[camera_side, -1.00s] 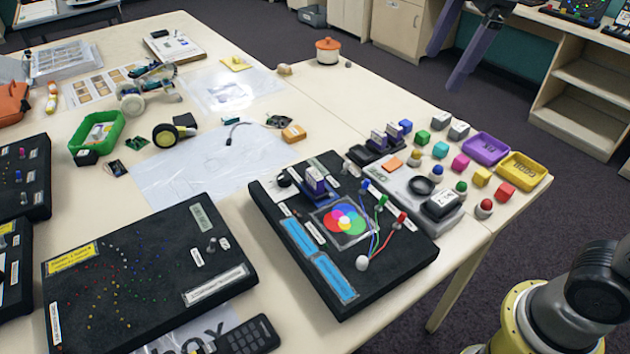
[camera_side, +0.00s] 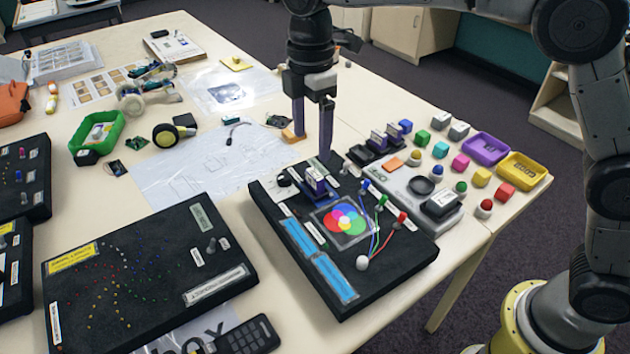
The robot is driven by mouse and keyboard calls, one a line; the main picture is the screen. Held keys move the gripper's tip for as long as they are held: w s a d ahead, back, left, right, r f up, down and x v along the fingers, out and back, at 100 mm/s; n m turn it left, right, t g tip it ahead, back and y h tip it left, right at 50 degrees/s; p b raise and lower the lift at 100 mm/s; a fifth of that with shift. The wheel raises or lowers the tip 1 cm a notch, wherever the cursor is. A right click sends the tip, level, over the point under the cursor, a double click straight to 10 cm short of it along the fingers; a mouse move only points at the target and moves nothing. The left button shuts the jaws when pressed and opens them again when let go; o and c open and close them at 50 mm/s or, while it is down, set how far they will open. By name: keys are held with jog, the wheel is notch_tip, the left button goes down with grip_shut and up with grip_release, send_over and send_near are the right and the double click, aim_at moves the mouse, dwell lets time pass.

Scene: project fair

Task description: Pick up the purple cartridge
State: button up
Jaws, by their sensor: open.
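Coloured blocks and knobs crowd the right, with a purple tray (camera_side: 485,157) and a yellow tray (camera_side: 520,180). A grey device (camera_side: 398,182) sits beside the board. Wires rise from the board's right side.

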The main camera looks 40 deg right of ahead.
aim_at(315, 174)
jog(key=f, duration=0.8)
jog(key=shift+d+f, duration=0.15)
jog(key=shift+d, duration=0.15)
jog(key=shift+c, duration=0.2)
grip_shut()
